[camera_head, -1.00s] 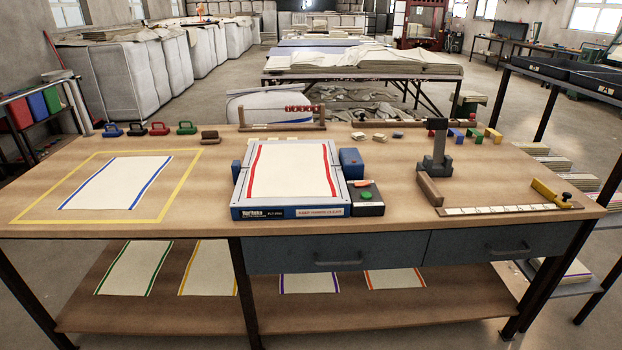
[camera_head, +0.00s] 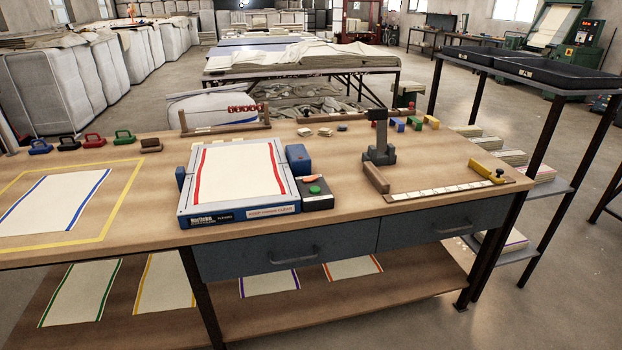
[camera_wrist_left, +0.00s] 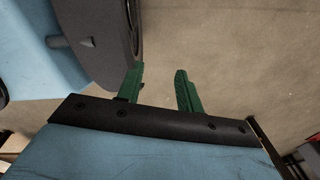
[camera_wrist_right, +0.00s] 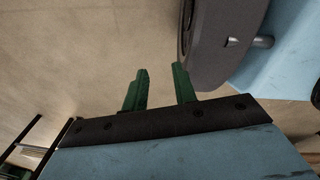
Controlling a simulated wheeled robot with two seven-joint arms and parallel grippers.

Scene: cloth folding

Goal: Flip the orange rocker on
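A small orange rocker (camera_head: 311,178) shows on top of a dark control box (camera_head: 318,201), just behind a round green button (camera_head: 315,190). It is too small to tell which way it is tipped. The box stands against the right side of a blue-and-grey folding press (camera_head: 210,220) with a white, red-striped cloth (camera_head: 240,170) on it. My left gripper (camera_wrist_left: 160,85) is open and empty, seen only in the left wrist view. My right gripper (camera_wrist_right: 160,82) is open and empty, seen only in the right wrist view. Both are over bare floor, away from the table.
A dark upright stand (camera_head: 378,145) and a ruler strip (camera_head: 440,190) lie to the right. A blue-striped cloth (camera_head: 52,203) lies at left. The wooden tabletop (camera_head: 345,215) is clear right of the box.

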